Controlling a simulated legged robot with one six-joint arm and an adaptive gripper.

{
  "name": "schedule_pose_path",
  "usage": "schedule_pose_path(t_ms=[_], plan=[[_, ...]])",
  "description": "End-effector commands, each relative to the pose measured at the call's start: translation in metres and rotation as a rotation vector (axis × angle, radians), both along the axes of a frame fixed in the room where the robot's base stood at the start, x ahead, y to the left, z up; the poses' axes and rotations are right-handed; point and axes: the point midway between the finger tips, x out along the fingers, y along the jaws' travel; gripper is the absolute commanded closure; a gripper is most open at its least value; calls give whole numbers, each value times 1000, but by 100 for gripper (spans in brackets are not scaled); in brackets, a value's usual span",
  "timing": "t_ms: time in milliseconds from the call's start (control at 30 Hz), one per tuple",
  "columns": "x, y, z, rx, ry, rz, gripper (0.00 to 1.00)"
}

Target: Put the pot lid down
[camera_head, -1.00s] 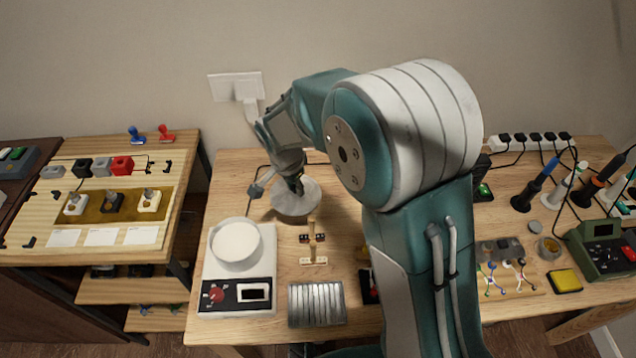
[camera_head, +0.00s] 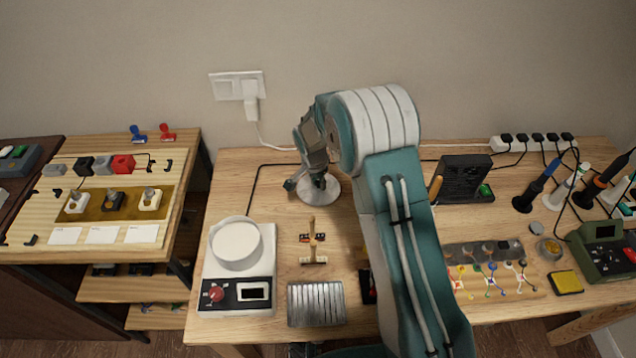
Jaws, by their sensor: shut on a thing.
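The pot lid (camera_head: 318,193) is a pale grey round disc at the back of the wooden table, right of the pot. My gripper (camera_head: 317,181) is shut on the middle of the lid from above and hides part of it. I cannot tell whether the lid touches the table or hangs just above it. The white pot (camera_head: 236,243) is open at the top and stands on a white hot plate (camera_head: 240,281) at the table's left front.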

Motion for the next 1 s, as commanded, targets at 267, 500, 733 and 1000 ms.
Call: schedule_pose_path(t_ms=[267,500,733,1000], plan=[[0,1,-5,-1,-2,0,100],[0,1,-7,-1,-2,0,37],[0,1,-7,0,-1,0,37],[-1,4,18,1,-6,1,37]])
